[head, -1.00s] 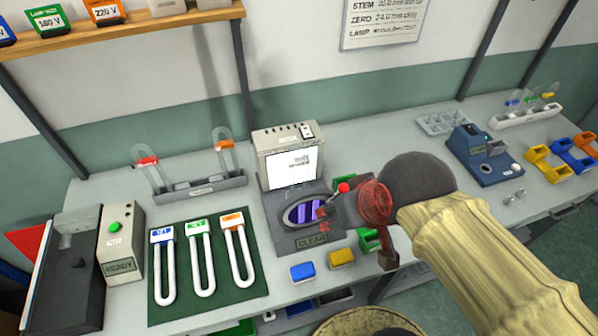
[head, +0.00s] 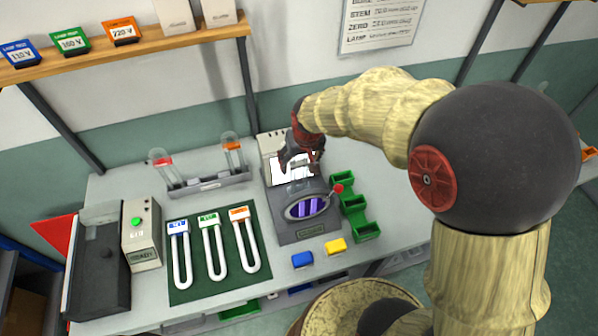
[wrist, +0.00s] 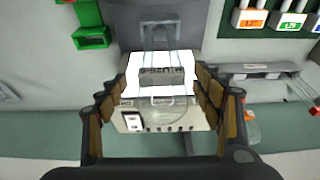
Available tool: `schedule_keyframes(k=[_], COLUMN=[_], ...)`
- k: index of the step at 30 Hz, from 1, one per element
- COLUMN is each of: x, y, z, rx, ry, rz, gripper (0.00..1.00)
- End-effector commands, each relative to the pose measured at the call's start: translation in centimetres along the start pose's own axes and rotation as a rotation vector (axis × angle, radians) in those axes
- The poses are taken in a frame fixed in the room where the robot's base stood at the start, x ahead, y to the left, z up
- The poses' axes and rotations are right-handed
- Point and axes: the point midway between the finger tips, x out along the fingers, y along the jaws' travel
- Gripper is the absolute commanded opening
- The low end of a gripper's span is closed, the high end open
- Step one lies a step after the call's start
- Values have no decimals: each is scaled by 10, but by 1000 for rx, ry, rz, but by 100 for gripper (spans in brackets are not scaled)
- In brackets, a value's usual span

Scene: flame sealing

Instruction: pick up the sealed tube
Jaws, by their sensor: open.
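My gripper (head: 300,168) is in front of the white screen of a grey box, above and behind the dark device with the purple oval window. In the wrist view my gripper (wrist: 166,95) is open, one finger on each side. A faint, clear glass outline with a rounded end, apparently the sealed tube (wrist: 165,103), shows between the fingers against the screen. I cannot tell whether the fingers touch it. In the head view the arm hides this spot, and I cannot make the tube out there.
A rack (head: 208,185) at left holds clear tubes with red and orange bands. Several white U-shaped pieces lie on a green mat (head: 235,281). The purple-window device (head: 307,233) has a red-knobbed lever. Green bins (head: 366,230) stand to its right; blue (head: 302,259) and yellow (head: 336,246) blocks lie in front.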

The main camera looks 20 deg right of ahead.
Motion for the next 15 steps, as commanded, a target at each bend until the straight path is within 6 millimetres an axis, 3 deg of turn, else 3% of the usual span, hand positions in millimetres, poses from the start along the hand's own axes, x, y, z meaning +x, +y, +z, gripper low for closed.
schedule_keyframes(k=[8,15], x=[24,57], y=[-1,-2], z=[2,3], rx=[-1,-1], ry=[-3,-3], rz=[0,0], gripper=[67,67])
